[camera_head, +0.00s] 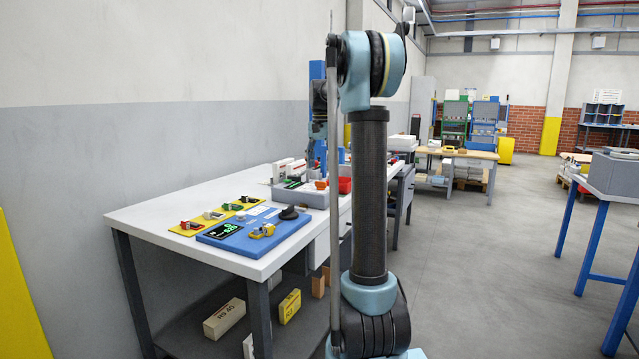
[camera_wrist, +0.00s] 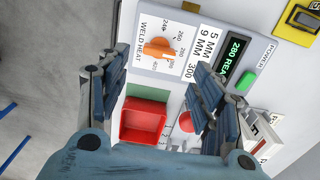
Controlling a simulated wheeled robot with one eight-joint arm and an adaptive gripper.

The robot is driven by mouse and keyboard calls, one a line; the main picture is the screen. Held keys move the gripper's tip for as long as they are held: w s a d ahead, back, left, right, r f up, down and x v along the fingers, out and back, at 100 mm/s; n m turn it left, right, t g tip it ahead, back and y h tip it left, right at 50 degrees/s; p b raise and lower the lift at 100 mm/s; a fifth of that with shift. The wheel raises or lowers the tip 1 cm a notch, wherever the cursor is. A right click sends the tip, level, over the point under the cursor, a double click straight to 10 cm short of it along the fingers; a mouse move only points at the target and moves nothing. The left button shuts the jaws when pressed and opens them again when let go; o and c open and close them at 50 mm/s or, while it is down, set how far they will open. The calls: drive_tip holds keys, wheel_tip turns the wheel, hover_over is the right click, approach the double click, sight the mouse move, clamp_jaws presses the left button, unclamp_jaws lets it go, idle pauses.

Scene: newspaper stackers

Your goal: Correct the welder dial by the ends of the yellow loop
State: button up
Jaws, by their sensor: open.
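In the wrist view my gripper (camera_wrist: 161,60) is open, one finger at each side. The orange welder dial (camera_wrist: 159,46) lies between the fingertips in the picture, on a light panel lettered WELD HEAT with numbers around it. The fingers look apart from the dial; its exact pointer setting is hard to read. Beside it a dark display (camera_wrist: 233,55) shows 280 in green, above a green POWER button (camera_wrist: 243,80). A label next to the panel reads 5 MM and 9 MM. I cannot make out the yellow loop or its ends.
A red bin (camera_wrist: 129,120) and a red round button (camera_wrist: 187,122) lie below the dial in the wrist view. In the head view a blue board (camera_head: 240,245) with a small yellow device (camera_head: 262,231) sits on the white bench (camera_head: 150,212).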

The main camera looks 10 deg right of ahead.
sight(321, 185)
wheel_tip(321, 185, down, 7)
idle(0.3)
